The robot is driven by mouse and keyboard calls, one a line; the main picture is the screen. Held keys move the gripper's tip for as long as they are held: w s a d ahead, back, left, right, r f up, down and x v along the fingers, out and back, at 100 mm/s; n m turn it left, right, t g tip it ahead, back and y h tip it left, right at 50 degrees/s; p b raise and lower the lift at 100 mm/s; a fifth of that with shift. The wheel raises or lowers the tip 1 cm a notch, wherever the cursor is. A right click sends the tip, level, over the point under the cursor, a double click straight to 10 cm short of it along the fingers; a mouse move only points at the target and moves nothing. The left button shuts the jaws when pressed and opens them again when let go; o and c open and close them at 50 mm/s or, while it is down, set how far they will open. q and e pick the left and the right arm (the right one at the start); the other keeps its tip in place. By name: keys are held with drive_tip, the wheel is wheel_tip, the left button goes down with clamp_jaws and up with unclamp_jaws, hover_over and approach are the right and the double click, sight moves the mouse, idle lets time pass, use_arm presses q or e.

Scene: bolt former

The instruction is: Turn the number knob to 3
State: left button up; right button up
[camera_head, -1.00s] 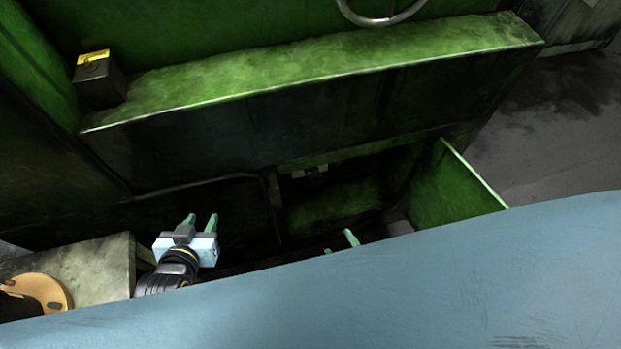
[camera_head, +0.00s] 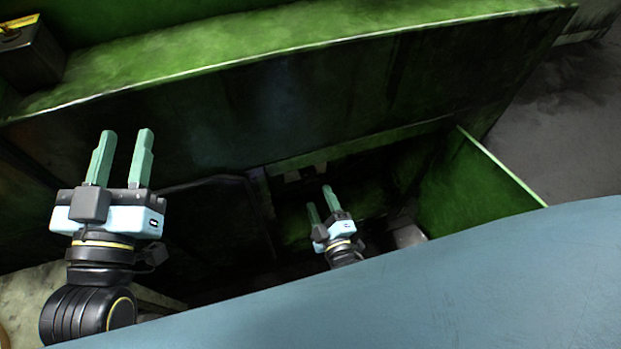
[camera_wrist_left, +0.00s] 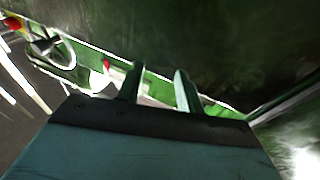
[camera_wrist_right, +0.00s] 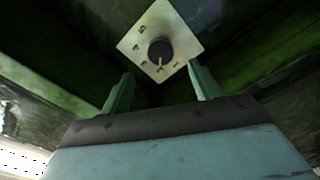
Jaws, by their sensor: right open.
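In the right wrist view, the number knob (camera_wrist_right: 160,50) is a round dark knob on a pale square plate (camera_wrist_right: 183,30) with printed numbers. A light mark on the knob points towards the lower edge of the picture, near the lower numbers; I cannot read exactly which one. My right gripper (camera_wrist_right: 160,75) is open, with the plate beyond its fingers and nothing between them. In the head view my right gripper (camera_head: 320,199) is inside the dark recess; the knob cannot be made out there. My left gripper (camera_head: 127,134) is open and empty in front of the green machine.
A green ledge (camera_head: 300,40) runs above the recess. A green panel (camera_head: 475,185) stands at the recess's right side. A dark box with a yellow top (camera_head: 25,50) is at upper left. Bare floor (camera_head: 565,130) shows at right.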

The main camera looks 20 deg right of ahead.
sight(310, 176)
drive_tip(key=w+b, duration=0.2)
drive_tip(key=w, duration=0.5)
drive_tip(key=shift+a+f, duration=0.1)
drive_tip(key=shift+a, duration=0.05)
use_arm(q)
wheel_tip(310, 176, up, 6)
drive_tip(key=s+t+h, duration=0.1)
drive_tip(key=s+t, duration=0.1)
drive_tip(key=t, duration=0.3)
drive_tip(key=shift+s+f+t+h, duration=0.15)
drive_tip(key=shift+s+t+h, duration=0.15)
drive_tip(key=shift+s, duration=0.05)
use_arm(e)
drive_tip(key=shift+w, duration=0.5)
drive_tip(key=c, duration=1)
drive_tip(key=shift+o, duration=0.2)
